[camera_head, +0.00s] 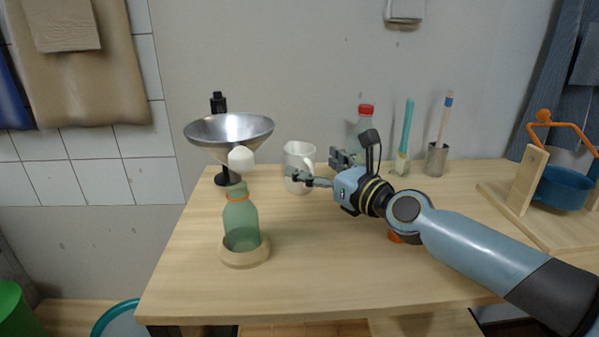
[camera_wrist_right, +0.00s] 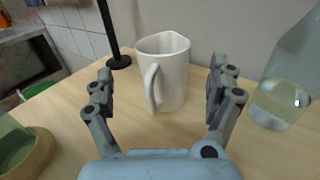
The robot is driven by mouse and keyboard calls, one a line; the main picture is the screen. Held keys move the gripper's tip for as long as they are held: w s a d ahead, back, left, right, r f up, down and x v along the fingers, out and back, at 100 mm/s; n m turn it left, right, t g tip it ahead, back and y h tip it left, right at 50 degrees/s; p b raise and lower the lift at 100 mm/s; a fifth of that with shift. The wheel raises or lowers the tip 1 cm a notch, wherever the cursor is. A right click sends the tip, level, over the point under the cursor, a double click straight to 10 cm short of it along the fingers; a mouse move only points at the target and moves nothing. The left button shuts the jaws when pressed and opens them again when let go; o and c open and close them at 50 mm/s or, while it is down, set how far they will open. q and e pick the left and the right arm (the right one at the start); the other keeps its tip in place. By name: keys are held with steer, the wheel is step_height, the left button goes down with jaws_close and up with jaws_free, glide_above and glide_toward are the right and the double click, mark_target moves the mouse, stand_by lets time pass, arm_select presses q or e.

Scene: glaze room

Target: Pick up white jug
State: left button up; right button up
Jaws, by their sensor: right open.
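The white jug (camera_head: 298,156) stands upright near the back of the wooden table, partly hidden by my right gripper in the head view. My right gripper (camera_head: 318,170) reaches in from the right, just in front of the jug. In the right wrist view the jug (camera_wrist_right: 170,75) shows ahead, its handle facing me. The fingers of my right gripper (camera_wrist_right: 160,92) are spread wide to either side of it, empty and apart from it. My left gripper is in neither view.
A green bottle (camera_head: 240,222) in a wooden ring and a metal funnel (camera_head: 229,129) on a stand are left of the jug. A red-capped clear bottle (camera_head: 365,124) stands behind my right gripper. The front middle of the table (camera_head: 320,260) is clear.

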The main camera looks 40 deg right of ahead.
mark_target(303, 162)
steer(key=w+b, duration=0.1)
steer(key=w, duration=0.1)
steer(key=w+f, duration=0.1)
steer(key=w, duration=0.1)
steer(key=shift+w+b, duration=0.3)
steer(key=shift+b, duration=0.1)
steer(key=shift+w, duration=0.4)
steer(key=shift+s+r, duration=0.1)
steer(key=shift+c, duration=1.4)
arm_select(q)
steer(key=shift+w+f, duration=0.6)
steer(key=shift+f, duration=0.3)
arm_select(e)
steer(key=c, duration=1.1)
